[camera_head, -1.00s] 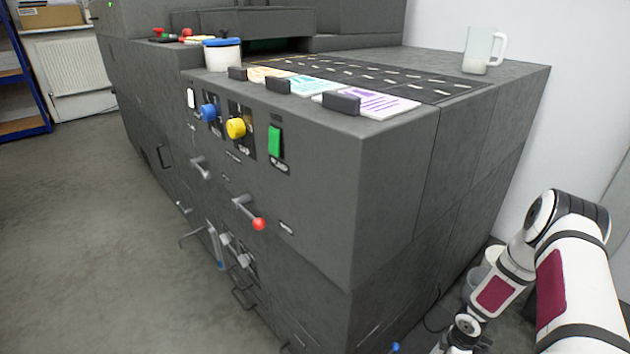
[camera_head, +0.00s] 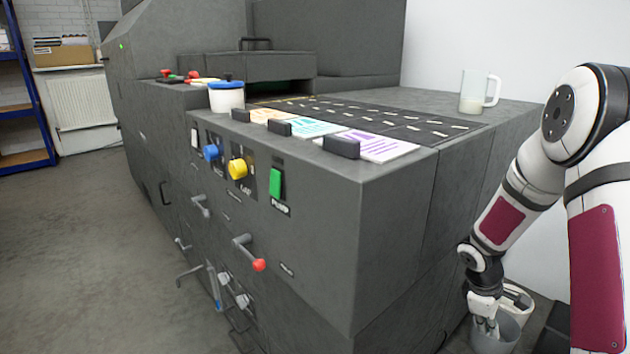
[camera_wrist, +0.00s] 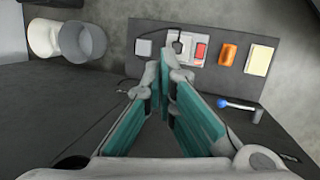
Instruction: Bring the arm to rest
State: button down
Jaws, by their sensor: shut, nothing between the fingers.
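My arm is on the right of the head view, bent down beside the dark grey machine (camera_head: 300,240). My gripper (camera_head: 488,330) hangs at its lower end, in front of a grey bucket (camera_head: 495,344) in the picture; I cannot tell how far apart they are. In the wrist view my gripper's teal-padded fingers (camera_wrist: 163,70) come together at the tips. They are shut and hold nothing.
The machine's near corner is left of my arm. A mug (camera_head: 477,92) and white tub (camera_head: 226,97) stand on the machine. The wrist view shows a white bucket (camera_wrist: 43,38) and a dark bench (camera_wrist: 150,30) with several small items. Open floor (camera_head: 80,240) is at left.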

jog(key=s+a+r+m, duration=0.2)
jog(key=s+a+r, duration=0.15)
jog(key=r, duration=0.35)
jog(key=s+a+r+m, duration=0.2)
jog(key=s+a+r, duration=0.15)
jog(key=r, duration=0.45)
jog(key=s+a+r+m, duration=0.1)
jog(key=s+a+r, duration=0.2)
jog(key=s+r, duration=0.3)
jog(key=s+a+r+m+y, duration=0.2)
jog(key=s+a+r, duration=0.1)
jog(key=s+a, duration=0.55)
jog(key=s+a+r+m+y, duration=0.25)
jog(key=s+a, duration=0.35)
jog(key=s, duration=0.6)
notch_tip(320, 180, up, 34)
jog(key=t+p, duration=0.4)
jog(key=p, duration=2.7)
jog(key=shift+d+n, duration=0.35)
jog(key=shift+n, duration=0.1)
jog(key=shift+f+h, duration=0.1)
jog(key=shift+h, duration=0.15)
